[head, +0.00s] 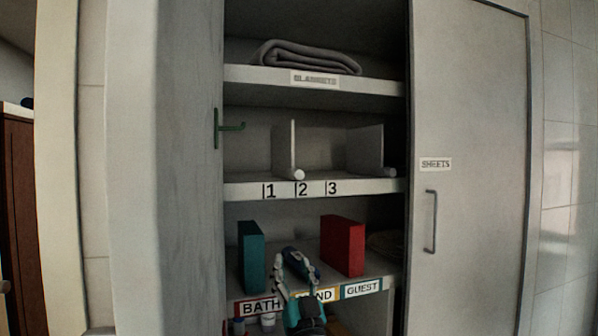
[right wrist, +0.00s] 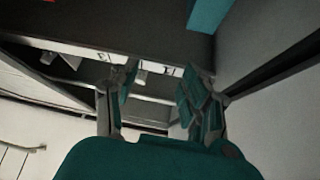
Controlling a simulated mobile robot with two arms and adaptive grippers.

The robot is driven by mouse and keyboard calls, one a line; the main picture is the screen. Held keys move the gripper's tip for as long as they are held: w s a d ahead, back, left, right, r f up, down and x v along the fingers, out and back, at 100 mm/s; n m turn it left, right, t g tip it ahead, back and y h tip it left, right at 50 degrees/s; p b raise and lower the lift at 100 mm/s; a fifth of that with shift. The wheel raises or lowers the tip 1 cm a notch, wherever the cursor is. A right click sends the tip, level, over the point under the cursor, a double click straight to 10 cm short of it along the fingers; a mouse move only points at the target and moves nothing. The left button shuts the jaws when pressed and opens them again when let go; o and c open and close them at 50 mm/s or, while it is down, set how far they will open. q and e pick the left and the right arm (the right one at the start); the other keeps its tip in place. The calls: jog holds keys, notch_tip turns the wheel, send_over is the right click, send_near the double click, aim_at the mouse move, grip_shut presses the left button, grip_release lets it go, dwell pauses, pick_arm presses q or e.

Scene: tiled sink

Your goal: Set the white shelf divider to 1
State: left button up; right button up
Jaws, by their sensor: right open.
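A white shelf divider (head: 285,147) stands upright on the middle shelf, its round white knob at the front edge beside the number 2. The number strip (head: 300,189) reads 1, 2, 3 from left to right. My right gripper (head: 294,262) is open and empty, below the number strip and in front of the lower shelf. In the right wrist view its fingers (right wrist: 156,104) are spread, with the marked shelf edge (right wrist: 152,66) beyond them. My left gripper is not in view.
A teal block (head: 251,256) and a red block (head: 343,246) stand on the lower shelf, either side of my gripper. A folded blanket (head: 308,57) lies on top. A sliding door (head: 468,120) covers the right side.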

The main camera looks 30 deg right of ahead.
aim_at(300, 177)
jog(key=s+d+r+m+h, duration=0.2)
jog(key=s+r+h, duration=0.15)
jog(key=r, duration=0.45)
jog(key=shift+t+y, duration=0.35)
jog(key=shift+t, duration=0.05)
jog(key=p+x, duration=0.6)
jog(key=x, duration=0.9)
jog(key=shift+w+a+p, duration=0.1)
jog(key=shift+a+p, duration=0.05)
jog(key=shift+p, duration=0.15)
jog(key=shift+w+r, duration=0.4)
jog(key=shift+w, duration=0.1)
jog(key=shift+c, duration=0.3)
grip_shut()
